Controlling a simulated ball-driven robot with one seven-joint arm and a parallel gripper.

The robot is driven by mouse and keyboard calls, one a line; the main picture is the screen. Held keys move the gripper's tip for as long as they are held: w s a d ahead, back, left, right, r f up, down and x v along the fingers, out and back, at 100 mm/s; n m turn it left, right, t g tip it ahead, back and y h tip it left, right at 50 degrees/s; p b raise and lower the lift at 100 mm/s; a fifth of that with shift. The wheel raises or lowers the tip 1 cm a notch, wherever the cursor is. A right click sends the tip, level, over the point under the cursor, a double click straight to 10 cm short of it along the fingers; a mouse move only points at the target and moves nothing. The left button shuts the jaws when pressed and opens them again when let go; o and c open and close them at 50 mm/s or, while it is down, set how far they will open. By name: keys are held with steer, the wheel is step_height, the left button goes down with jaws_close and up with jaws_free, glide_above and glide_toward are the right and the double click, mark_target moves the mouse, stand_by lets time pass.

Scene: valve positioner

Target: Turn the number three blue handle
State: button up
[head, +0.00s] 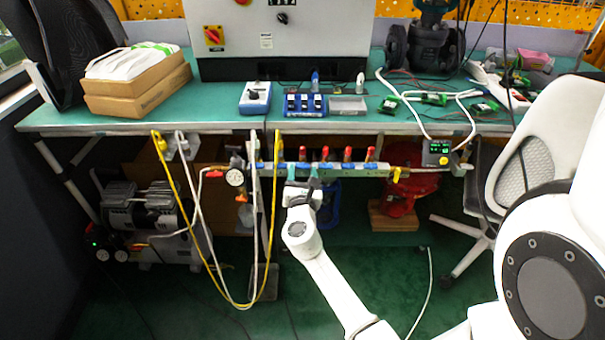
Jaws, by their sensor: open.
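A pale manifold bar (335,169) runs along the front edge below the bench, with small blue parts (260,167) on its left part. Several upright red handles (325,154) stand in a row along it. I cannot tell which small blue part is the number three handle; number marks are too small to read. My gripper (302,172) is at the bar, left of its middle, with its fingers pointing up and away from me. It is open. It hides a piece of the bar, and I cannot tell whether it touches a handle.
A round gauge (235,177) and yellow (197,232) and white hoses hang left of my gripper. A small controller box (435,152) is at the bar's right end. A white chair (535,150) stands at right.

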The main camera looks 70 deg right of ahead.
steer(key=shift+d, duration=0.2)
steer(key=c, duration=0.8)
